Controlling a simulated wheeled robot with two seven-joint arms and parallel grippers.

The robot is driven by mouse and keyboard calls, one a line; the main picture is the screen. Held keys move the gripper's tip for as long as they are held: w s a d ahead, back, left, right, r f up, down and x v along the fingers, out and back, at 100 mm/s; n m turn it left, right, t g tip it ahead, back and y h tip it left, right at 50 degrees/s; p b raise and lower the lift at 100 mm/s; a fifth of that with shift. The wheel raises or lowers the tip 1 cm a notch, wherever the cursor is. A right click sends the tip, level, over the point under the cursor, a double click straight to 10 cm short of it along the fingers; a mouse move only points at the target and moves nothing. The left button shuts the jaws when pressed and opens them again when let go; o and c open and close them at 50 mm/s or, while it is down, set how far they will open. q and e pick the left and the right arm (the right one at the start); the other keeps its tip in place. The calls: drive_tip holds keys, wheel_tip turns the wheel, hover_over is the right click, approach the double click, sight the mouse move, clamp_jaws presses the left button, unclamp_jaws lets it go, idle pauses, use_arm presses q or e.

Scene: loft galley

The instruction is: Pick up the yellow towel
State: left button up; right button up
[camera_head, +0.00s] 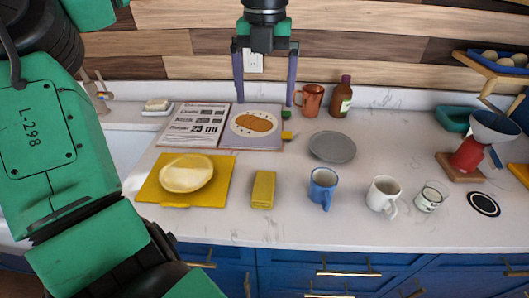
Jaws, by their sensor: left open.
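A narrow yellow folded piece, which looks like the towel (263,190), lies flat on the white counter, left of the blue mug. A flat yellow mat (222,172) lies left of it, with a pale yellow dish (187,173) on top. My left gripper (264,115) comes down from the top of the view with its fingers spread wide. It is open and empty, above and behind the towel, over an open book, and apart from the towel. My right gripper does not show.
The open book (195,127) lies at the back. A grey plate (332,147), blue mug (323,188), white mug (382,196) and glass (431,197) are to the right. An orange mug (311,100) and brown bottle (341,97) stand at the back. The counter in front of the towel is clear.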

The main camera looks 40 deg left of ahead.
use_arm(q)
drive_tip(key=b, duration=1.1)
hover_over(264, 185)
wheel_tip(264, 185, down, 14)
wheel_tip(264, 185, down, 14)
drive_tip(key=shift+w+p, duration=0.1)
drive_tip(key=shift+p, duration=0.2)
drive_tip(key=shift+r, duration=0.1)
drive_tip(key=c, duration=1.4)
drive_tip(key=shift+o, duration=0.2)
wheel_tip(264, 185, up, 20)
drive_tip(key=shift+p, duration=0.45)
